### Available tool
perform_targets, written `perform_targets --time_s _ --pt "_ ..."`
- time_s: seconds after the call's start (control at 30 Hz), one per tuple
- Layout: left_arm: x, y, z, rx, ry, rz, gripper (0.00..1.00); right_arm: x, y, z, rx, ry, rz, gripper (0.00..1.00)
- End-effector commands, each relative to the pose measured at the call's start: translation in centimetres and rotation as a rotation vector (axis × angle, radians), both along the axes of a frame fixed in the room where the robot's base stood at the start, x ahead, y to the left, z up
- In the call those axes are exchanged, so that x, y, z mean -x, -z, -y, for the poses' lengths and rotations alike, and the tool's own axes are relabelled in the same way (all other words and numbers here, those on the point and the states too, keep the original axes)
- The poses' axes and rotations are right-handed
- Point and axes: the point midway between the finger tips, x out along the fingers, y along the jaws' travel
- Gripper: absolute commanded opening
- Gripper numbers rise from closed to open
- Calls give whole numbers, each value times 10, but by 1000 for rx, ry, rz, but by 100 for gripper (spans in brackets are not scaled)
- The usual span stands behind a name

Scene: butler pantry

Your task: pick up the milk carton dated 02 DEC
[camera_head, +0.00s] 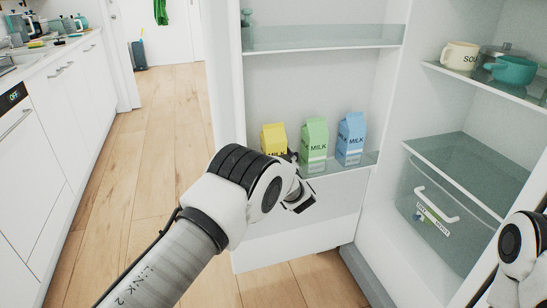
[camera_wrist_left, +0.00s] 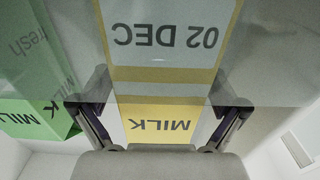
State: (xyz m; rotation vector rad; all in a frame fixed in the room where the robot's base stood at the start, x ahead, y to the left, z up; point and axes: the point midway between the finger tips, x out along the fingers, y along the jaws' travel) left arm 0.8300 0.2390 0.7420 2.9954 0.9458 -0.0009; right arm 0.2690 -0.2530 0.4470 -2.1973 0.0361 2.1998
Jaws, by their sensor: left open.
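The yellow milk carton (camera_head: 272,136) stands upright at the left of a row on the lower fridge-door shelf. In the left wrist view this carton (camera_wrist_left: 160,122) shows upside down, reading "MILK" and "02 DEC". My left gripper (camera_head: 296,180) is in front of the shelf, and its arm covers the carton's lower part in the head view. In the left wrist view my left gripper (camera_wrist_left: 160,100) is open, with one finger on each side of the carton; I cannot tell whether they touch it. My right gripper is out of view.
A green milk carton (camera_head: 314,142) and a blue one (camera_head: 351,137) stand to the right. The glass shelf guard (camera_head: 366,160) runs along the front. A mug (camera_head: 459,56) and teal pot (camera_head: 513,69) sit on an inner shelf. The floor at left is clear.

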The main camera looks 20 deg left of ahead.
Motion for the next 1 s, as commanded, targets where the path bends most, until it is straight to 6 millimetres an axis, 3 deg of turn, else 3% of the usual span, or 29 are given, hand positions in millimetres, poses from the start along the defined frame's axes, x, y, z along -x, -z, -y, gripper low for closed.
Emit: perform_targets --time_s 0.13,0.17,0.4,0.43,0.73,1.0 --pt "0 0 0 -1 1 -1 98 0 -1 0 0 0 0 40" --pt "0 0 0 -1 1 -1 91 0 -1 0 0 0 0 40" --pt "0 0 0 0 1 -1 6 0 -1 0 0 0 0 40" --pt "0 0 0 0 1 -1 1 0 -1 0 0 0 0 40" --pt "0 -10 0 -1 0 3 1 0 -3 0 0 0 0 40" --pt "0 -69 0 -1 0 5 1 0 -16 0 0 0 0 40"
